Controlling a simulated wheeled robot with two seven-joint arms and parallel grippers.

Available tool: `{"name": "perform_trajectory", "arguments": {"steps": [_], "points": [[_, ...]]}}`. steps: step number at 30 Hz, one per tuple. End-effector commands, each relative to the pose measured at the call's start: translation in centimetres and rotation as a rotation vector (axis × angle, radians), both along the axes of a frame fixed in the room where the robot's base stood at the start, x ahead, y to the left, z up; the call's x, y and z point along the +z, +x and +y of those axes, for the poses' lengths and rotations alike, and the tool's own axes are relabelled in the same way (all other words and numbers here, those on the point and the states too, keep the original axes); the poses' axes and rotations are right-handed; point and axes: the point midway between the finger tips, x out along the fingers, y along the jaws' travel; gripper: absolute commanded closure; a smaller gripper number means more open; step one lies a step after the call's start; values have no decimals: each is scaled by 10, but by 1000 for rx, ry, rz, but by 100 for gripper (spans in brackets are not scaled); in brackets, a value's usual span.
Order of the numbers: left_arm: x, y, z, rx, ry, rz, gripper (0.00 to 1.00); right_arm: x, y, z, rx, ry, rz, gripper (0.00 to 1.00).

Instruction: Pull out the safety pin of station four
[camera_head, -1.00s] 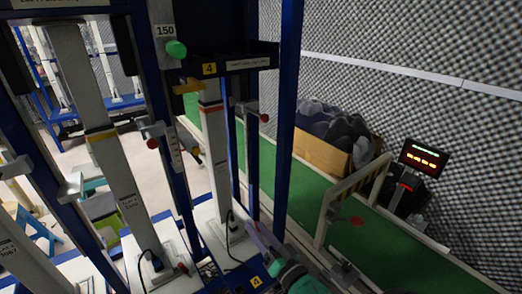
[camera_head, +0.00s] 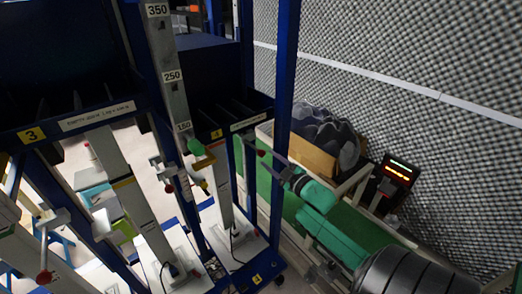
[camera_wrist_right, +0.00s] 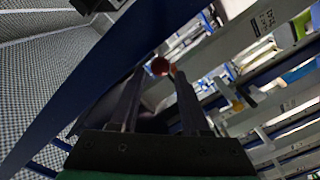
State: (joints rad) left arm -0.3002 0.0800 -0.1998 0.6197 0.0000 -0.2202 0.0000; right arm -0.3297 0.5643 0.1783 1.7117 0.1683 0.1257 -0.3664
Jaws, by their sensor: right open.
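Station four has a yellow "4" label (camera_head: 216,133) and a light column (camera_head: 223,190) between blue posts. Its safety pin shows a round red knob (camera_head: 261,152) just right of the column. My right gripper (camera_head: 270,157) comes in from the lower right, its fingertips close to that knob. In the right wrist view the red knob (camera_wrist_right: 160,66) lies between or just beyond the tips of the two open fingers (camera_wrist_right: 154,74). I cannot tell whether they touch it. The pin's shaft is hidden. My left gripper is not in view.
A blue post (camera_head: 285,100) stands right beside my right fingers. Station three, labelled "3" (camera_head: 32,135), stands left with another red knob (camera_head: 168,188). A cardboard box (camera_head: 310,157) with dark foam and a lit display (camera_head: 398,170) lie along the foam wall.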

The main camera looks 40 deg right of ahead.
Motion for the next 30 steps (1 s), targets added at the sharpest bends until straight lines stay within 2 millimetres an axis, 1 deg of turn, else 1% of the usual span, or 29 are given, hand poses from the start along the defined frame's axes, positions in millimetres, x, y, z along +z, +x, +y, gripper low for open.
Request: {"name": "perform_trajectory", "arguments": {"steps": [1,3,7,11,17,18,19,20,21,30], "points": [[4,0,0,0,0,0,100,3,12,-1,-1,2,-4,54],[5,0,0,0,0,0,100,4,27,-1,-1,0,-4,54],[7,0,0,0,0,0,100,1,47,-1,-1,2,-2,54],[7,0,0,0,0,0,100,0,55,-1,0,2,0,54],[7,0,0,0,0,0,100,0,55,-1,0,2,0,54],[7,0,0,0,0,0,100,0,55,-1,0,2,0,61],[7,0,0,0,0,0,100,0,55,-1,0,2,0,73],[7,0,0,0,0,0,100,0,55,-1,0,3,0,84],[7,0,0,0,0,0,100,0,55,-1,0,3,0,100],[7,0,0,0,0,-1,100,0,55,-1,0,3,0,100]]}}
